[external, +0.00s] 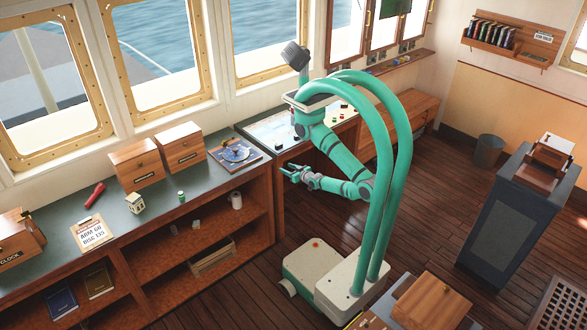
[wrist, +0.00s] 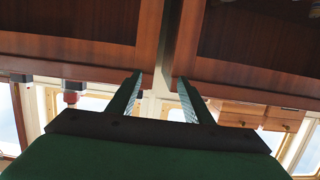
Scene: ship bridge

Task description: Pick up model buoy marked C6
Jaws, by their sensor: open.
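My gripper (external: 291,172) is open and empty in the external view, held out in front of the wooden counter near the chart. In the wrist view its two fingers (wrist: 160,95) are spread, with nothing between them. I cannot make out any C6 marking. Several small red, green and dark pieces (external: 332,118) stand on the chart (external: 268,130), partly behind my arm; which of them is the model buoy, I cannot tell. A small red and white object (wrist: 72,97) shows at the left of the wrist view, too unclear to name.
The counter (external: 150,213) runs under the windows with open shelves below. It carries wooden drawer boxes (external: 183,146), a blue board with a disc (external: 234,152), a small green-topped item (external: 181,197), a red flashlight (external: 95,194) and a clipboard (external: 92,233).

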